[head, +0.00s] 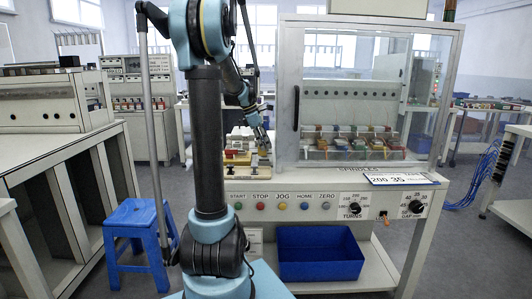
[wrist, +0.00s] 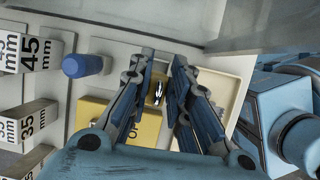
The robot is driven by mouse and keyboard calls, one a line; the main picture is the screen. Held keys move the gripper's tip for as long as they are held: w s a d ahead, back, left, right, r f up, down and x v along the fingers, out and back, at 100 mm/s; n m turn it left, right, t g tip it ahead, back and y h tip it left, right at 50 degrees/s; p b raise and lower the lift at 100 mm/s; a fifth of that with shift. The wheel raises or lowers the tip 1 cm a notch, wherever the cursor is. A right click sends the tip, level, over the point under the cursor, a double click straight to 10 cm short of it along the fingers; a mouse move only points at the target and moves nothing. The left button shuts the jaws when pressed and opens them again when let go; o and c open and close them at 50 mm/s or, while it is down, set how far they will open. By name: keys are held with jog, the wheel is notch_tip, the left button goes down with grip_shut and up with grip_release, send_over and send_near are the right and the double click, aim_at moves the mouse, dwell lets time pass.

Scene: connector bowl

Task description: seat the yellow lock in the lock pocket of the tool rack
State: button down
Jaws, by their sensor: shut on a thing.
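In the wrist view my gripper (wrist: 165,68) is shut on a small yellow piece with a dark, shiny metal part, which I take to be the yellow lock (wrist: 158,78). The fingers hide most of its sides. Under and beside the fingers lies a yellow block or plate (wrist: 92,112) on the pale rack surface (wrist: 112,50). A shallow cream tray or pocket (wrist: 232,88) is to the right of the fingers. In the head view my gripper (head: 263,146) is low over the bench beside the cabinet; the lock cannot be made out there. Whether the lock touches the rack I cannot tell.
A blue peg (wrist: 86,65) and upright blocks marked 45 mm (wrist: 30,50) and 35 mm (wrist: 28,122) stand left in the wrist view. The glass cabinet (head: 350,95) stands right of my arm. A blue bin (head: 320,255) sits below, and a blue stool (head: 138,230) at left.

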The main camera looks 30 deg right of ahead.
jog(key=x, duration=0.3)
jog(key=shift+f, duration=0.1)
jog(key=shift+w+a+f, duration=0.1)
jog(key=shift+a+f, duration=0.15)
jog(key=shift+f, duration=0.05)
jog(key=c, duration=1.5)
grip_release()
jog(key=shift+r, duration=0.15)
